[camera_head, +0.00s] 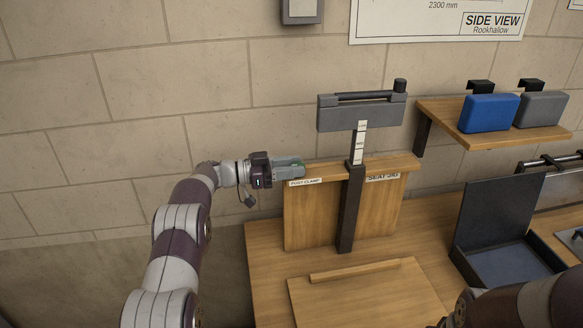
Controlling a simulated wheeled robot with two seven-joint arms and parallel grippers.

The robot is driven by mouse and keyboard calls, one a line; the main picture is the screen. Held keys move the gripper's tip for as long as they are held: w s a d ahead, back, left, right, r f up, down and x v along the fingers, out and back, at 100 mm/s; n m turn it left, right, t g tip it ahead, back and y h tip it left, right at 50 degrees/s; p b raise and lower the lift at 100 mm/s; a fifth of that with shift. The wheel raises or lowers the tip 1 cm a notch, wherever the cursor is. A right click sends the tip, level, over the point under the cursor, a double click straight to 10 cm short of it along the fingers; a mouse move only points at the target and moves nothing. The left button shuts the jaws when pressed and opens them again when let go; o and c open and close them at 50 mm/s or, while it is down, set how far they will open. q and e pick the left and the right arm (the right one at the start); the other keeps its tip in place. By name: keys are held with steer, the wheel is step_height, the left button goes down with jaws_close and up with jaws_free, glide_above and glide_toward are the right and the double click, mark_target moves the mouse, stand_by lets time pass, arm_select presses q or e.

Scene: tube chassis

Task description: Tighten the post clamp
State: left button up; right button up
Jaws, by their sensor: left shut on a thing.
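My left gripper (290,168) reaches in from the left at the top left edge of an upright wooden board (311,222). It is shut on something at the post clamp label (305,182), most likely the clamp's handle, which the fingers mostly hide. A dark upright post (349,215) stands at the board's middle, with a white marked scale (358,143) rising from it. A grey block with a dark bar (345,117) sits on top of the scale. My right arm shows at the bottom right corner; its gripper is not visible.
A wooden shelf (470,138) at the right holds a blue block (489,113) and a grey block (541,109). A dark angled stand (503,212) sits below it. A wooden panel with a raised strip (372,298) lies on the bench in front.

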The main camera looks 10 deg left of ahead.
arm_select(q)
steer(key=shift+w+a+r+m+g+h, duration=0.15)
steer(key=shift+r+m+g+h, duration=0.3)
steer(key=shift+g, duration=0.25)
steer(key=shift+f+m+g, duration=0.25)
steer(key=shift+m+g, duration=0.1)
steer(key=shift+g, duration=0.05)
steer(key=o, duration=1)
steer(key=shift+f, duration=0.1)
steer(key=shift+o, duration=0.2)
